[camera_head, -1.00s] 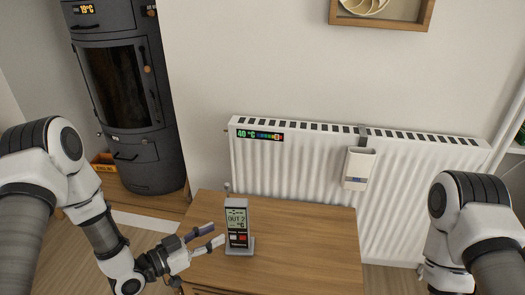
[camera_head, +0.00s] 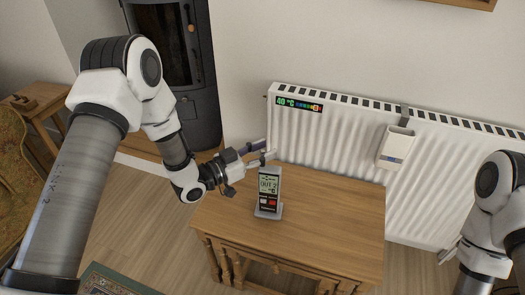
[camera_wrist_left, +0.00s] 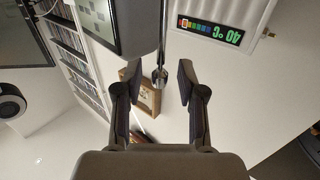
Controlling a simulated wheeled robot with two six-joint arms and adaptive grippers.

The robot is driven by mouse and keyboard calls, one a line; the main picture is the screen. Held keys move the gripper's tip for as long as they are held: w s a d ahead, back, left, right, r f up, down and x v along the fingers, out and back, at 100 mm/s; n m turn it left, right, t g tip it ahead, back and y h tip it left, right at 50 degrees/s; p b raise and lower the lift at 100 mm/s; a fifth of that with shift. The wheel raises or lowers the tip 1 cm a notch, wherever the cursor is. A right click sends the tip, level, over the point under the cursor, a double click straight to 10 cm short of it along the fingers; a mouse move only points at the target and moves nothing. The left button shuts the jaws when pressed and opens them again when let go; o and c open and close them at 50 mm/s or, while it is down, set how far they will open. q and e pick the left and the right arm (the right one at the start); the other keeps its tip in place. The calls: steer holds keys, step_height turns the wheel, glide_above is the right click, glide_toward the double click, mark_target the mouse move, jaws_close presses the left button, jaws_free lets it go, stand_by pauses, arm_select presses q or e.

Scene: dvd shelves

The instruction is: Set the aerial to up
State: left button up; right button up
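The grey handheld device (camera_head: 268,190) with a lit display and red and white buttons stands upright in its stand on the wooden table. Its screen also shows at the top of the left wrist view (camera_wrist_left: 100,22). A thin metal aerial (camera_wrist_left: 160,72) shows there beside the device, between the fingertips; its exact angle is hard to tell. My left gripper (camera_head: 261,152) is at the top of the device, and its fingers partly hide the aerial in the head view. In the wrist view the gripper (camera_wrist_left: 158,82) is open, with gaps beside the aerial. My right gripper is too unclear at lower right.
A white radiator (camera_head: 340,150) with a 40 °C strip (camera_head: 298,104) stands behind the table (camera_head: 330,225). A white humidifier box (camera_head: 396,148) hangs on it. A dark stove (camera_head: 190,80) is behind my left arm. The tabletop right of the device is clear.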

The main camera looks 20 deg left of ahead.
mark_target(262, 151)
arm_select(q)
jaws_close()
steer(key=shift+r, duration=0.1)
step_height(262, 151, up, 15)
steer(key=p, duration=0.9)
steer(key=shift+f+p, duration=0.2)
steer(key=shift+p, duration=0.1)
steer(key=shift+o, duration=0.6)
jaws_free()
steer(key=shift+f, duration=0.1)
